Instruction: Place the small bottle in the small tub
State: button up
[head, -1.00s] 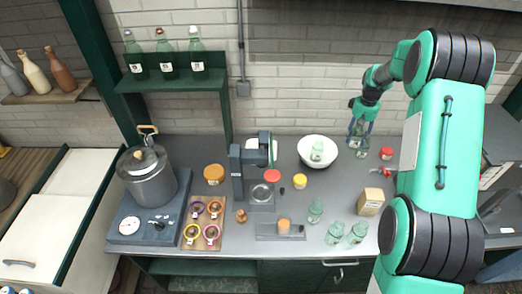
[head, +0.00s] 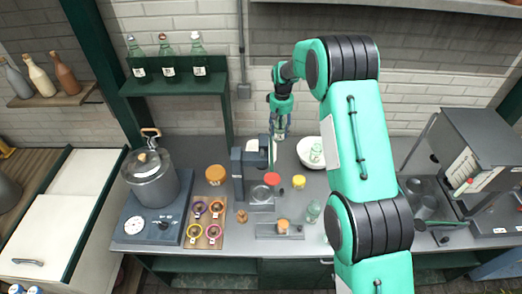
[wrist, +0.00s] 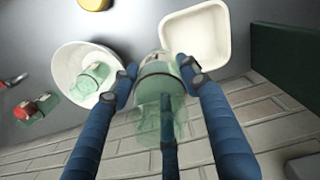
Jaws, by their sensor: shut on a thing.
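My gripper (head: 280,132) is shut on a clear green glass bottle, the small bottle (wrist: 160,75), which shows between the blue fingers in the wrist view. The bottle is held above the back of the counter, near the wall. A white, square-cornered tub (wrist: 215,28) lies beyond the bottle to the right in the wrist view and looks empty. In the head view the tub is mostly hidden behind the dark press. A round white bowl (wrist: 66,62) with another green bottle (wrist: 90,78) in it is to the left in the wrist view.
The dark press (head: 238,172) stands in front of the tub. A red-capped bottle (wrist: 38,107) is left of the bowl in the wrist view. The brick wall and green shelf (head: 175,86) border the back. A pot (head: 150,178) stands at the left.

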jog(key=a, duration=0.9)
jog(key=f, duration=0.5)
jog(key=shift+s+d+p, duration=0.2)
jog(key=shift+s+p, duration=0.2)
jog(key=shift+f+p, duration=0.35)
jog(key=shift+f, duration=2.6)
jog(key=shift+f+p, duration=0.35)
jog(key=shift+f, duration=1.7)
jog(key=shift+f, duration=0.2)
